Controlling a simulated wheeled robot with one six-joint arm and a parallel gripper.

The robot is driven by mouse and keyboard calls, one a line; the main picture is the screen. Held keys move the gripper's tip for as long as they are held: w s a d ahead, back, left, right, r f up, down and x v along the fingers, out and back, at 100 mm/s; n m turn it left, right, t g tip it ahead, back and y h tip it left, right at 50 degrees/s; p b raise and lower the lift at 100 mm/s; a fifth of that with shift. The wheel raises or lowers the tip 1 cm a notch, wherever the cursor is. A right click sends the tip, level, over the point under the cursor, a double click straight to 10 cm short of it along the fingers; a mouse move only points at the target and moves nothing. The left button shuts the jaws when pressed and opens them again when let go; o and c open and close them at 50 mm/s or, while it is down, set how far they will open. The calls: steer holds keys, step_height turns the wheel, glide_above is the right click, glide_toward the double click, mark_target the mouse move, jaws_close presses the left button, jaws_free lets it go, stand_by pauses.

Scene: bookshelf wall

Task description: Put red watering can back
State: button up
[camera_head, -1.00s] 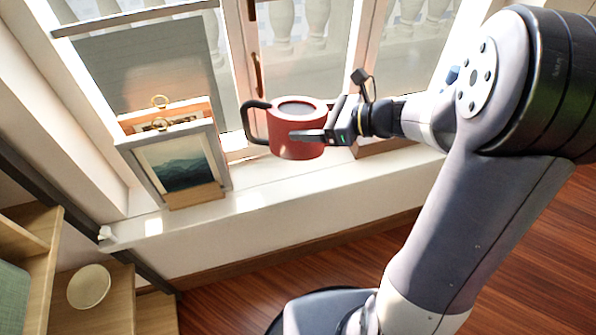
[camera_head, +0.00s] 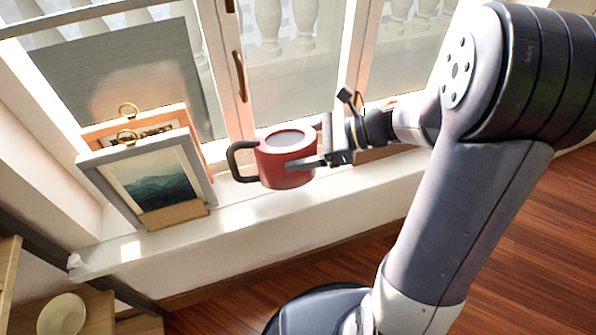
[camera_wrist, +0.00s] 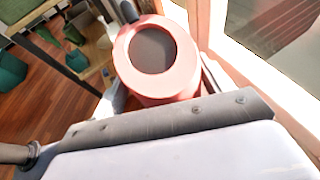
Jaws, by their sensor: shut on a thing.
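Two framed pictures (camera_head: 155,186) with rings on top lean on the sill left of the can. Window frames and glass stand behind. A wooden shelf with a pale bowl (camera_head: 62,314) is at lower left. The sill between the frames and can is narrow.

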steer(key=shift+f+b, duration=0.6)
steer(key=shift+f, duration=2.3)
steer(key=shift+f, duration=0.2)
steer(key=o, duration=1.1)
steer(key=shift+f+b, duration=0.15)
steer(key=shift+b, duration=0.3)
steer(key=shift+s+d+r+p, duration=0.15)
steer(key=shift+d+r+p, duration=0.85)
steer(key=shift+r, duration=0.85)
steer(key=shift+s+d+r+p, duration=0.1)
steer(key=shift+d+r+p, duration=0.5)
steer(key=shift+d+r, duration=1)
steer(key=shift+s+d+r+p, duration=0.15)
steer(key=shift+d+r+p, duration=0.65)
steer(key=shift+r, duration=1.35)
